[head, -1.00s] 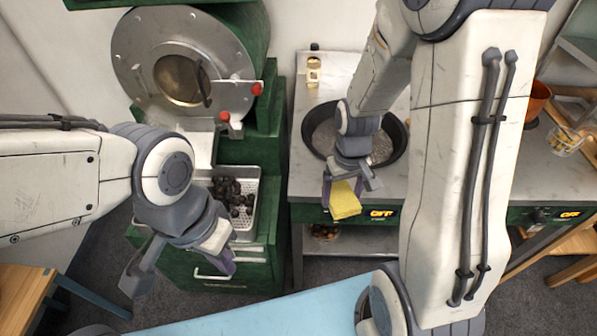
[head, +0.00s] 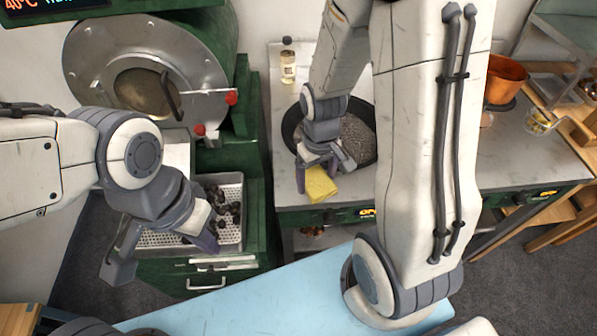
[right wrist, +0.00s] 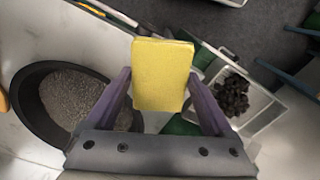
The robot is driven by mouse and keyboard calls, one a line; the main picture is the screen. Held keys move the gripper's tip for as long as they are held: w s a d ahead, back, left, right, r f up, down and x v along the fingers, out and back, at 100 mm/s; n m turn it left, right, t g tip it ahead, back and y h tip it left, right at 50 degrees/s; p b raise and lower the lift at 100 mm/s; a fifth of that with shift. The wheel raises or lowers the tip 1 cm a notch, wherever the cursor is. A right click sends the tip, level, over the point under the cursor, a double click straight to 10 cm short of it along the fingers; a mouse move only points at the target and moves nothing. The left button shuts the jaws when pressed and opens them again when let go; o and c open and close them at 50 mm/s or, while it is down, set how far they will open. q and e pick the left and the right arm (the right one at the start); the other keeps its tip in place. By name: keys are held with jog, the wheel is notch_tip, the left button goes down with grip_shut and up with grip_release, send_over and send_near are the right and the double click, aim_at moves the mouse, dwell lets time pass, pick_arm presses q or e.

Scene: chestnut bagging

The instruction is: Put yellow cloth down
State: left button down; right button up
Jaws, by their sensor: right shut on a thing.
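The yellow cloth (head: 320,184) is a small folded block. It is in my right gripper (head: 318,178), above the front edge of the grey counter (head: 288,205), just in front of the dark pan. In the right wrist view the cloth (right wrist: 162,75) stands between the two purple fingers of my right gripper (right wrist: 160,95). Whether its underside touches the counter cannot be told. My left gripper (head: 160,258) is open and empty, over the front of the green machine and its perforated tray.
A black pan (head: 372,150) of grey grains sits on the counter behind the cloth. The perforated tray (head: 235,190) holds dark chestnuts. A small jar (head: 288,68) stands at the back. A copper pot (head: 505,78) is at the right. Bare counter lies left of the pan.

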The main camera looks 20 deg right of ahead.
jog(key=w+f, duration=0.1)
jog(key=w+a+f, duration=0.1)
jog(key=w, duration=0.1)
jog(key=w+a+f, duration=0.1)
jog(key=shift+w+a+f+p, duration=0.1)
jog(key=shift+w+f+p, duration=0.05)
jog(key=shift+w+p, duration=0.2)
notch_tip(320, 180, down, 4)
jog(key=shift+f, duration=0.1)
jog(key=shift+f, duration=0.15)
jog(key=o, duration=0.9)
